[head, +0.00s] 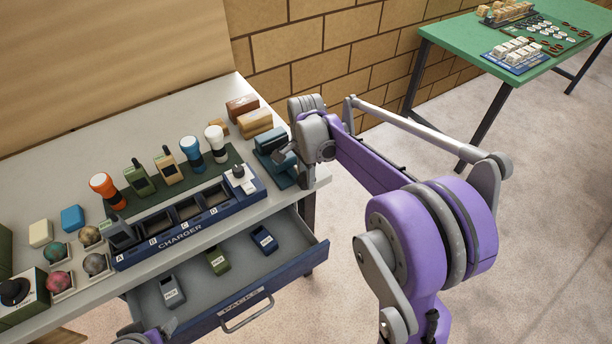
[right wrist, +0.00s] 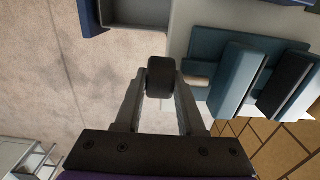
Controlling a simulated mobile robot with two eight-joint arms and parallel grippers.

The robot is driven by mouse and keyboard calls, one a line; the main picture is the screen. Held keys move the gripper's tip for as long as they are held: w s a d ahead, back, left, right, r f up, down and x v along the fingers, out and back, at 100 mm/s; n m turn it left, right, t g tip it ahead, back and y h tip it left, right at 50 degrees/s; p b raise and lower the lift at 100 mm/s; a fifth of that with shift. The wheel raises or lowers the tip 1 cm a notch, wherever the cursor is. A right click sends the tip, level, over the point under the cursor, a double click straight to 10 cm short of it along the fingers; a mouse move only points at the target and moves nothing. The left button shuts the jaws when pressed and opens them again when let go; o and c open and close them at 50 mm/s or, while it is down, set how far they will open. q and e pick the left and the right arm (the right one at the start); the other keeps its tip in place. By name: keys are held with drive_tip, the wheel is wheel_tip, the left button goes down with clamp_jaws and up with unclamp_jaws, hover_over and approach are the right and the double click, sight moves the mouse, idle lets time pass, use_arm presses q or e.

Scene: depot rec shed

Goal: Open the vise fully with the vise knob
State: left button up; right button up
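The vise (head: 272,150) is a blue block-shaped tool at the right end of the grey table. In the right wrist view its blue jaw (right wrist: 238,80) and dark jaw beside it lie to the right, with a gap between them. The black vise knob (right wrist: 160,78) sits on a pale screw rod (right wrist: 196,82) beside the vise. My right gripper (right wrist: 160,85) has its two fingers flush against both sides of the knob. In the head view my right gripper (head: 288,152) is at the vise, and the arm hides the knob.
An open blue drawer (head: 318,254) with several battery packs juts out below the table, near the vise. A blue charger (head: 180,225), several radios and flashlights, and wooden blocks (head: 255,123) stand on the table. A green table (head: 450,35) is far right.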

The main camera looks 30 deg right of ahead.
clamp_jaws()
use_arm(q)
drive_tip(key=shift+f, duration=0.15)
use_arm(e)
drive_tip(key=h, duration=0.2)
drive_tip(key=h+b, duration=0.1)
drive_tip(key=h, duration=0.1)
drive_tip(key=shift+a+f, duration=0.15)
drive_tip(key=shift+a, duration=0.25)
drive_tip(key=h+b, duration=0.2)
drive_tip(key=h, duration=0.1)
drive_tip(key=h+b, duration=0.1)
drive_tip(key=shift+a+f+t, duration=0.3)
drive_tip(key=shift+t, duration=0.1)
drive_tip(key=h+b, duration=0.4)
drive_tip(key=f+h+b, duration=0.1)
drive_tip(key=h+b, duration=0.1)
drive_tip(key=shift+a+h, duration=0.25)
drive_tip(key=shift+h, duration=0.15)
use_arm(q)
wheel_tip(320, 180, down, 15)
drive_tip(key=s+b, duration=0.3)
drive_tip(key=shift+g, duration=0.4)
use_arm(e)
drive_tip(key=shift+s+h, duration=0.1)
drive_tip(key=shift+h, duration=1.8)
